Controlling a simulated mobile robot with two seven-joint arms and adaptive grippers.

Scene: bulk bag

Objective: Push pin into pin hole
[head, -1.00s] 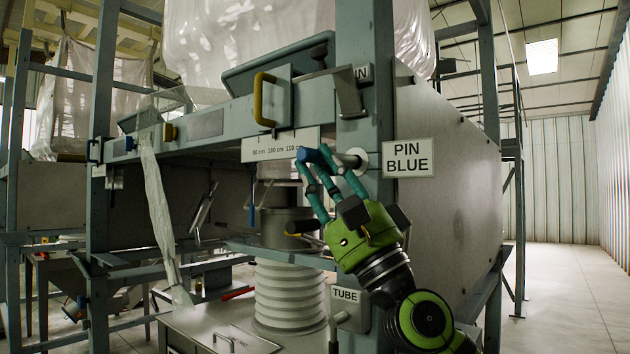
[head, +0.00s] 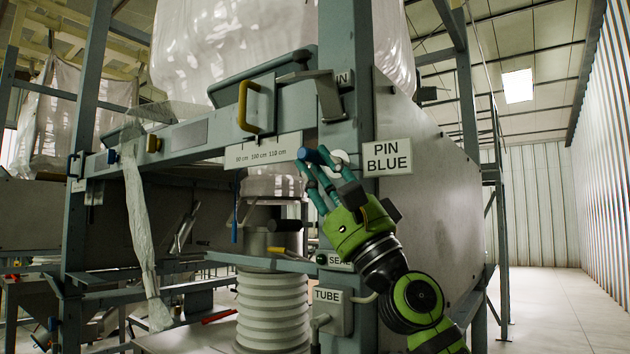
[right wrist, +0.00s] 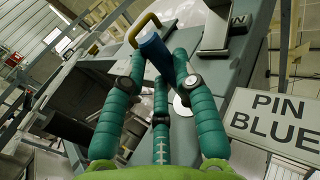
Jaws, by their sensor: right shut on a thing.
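A blue cylindrical pin (head: 311,156) sits between the teal fingertips of my green right gripper (head: 318,168). In the right wrist view the pin (right wrist: 153,48) lies tilted across the fingertips of the right gripper (right wrist: 157,62). The right gripper is shut on it. The round pale metal collar of the pin hole (head: 341,158) is on the blue-grey post, just right of the pin and partly behind the fingers. The collar also shows in the right wrist view (right wrist: 181,106), below the pin. The pin's inner end is hidden. My left gripper is not in view.
A "PIN BLUE" sign (head: 387,157) stands close right of the fingers. A yellow handle (head: 242,106) and a scale plate (head: 262,151) are on the frame to the left. A "TUBE" box (head: 328,310) is below. Open floor (head: 546,300) lies at the right.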

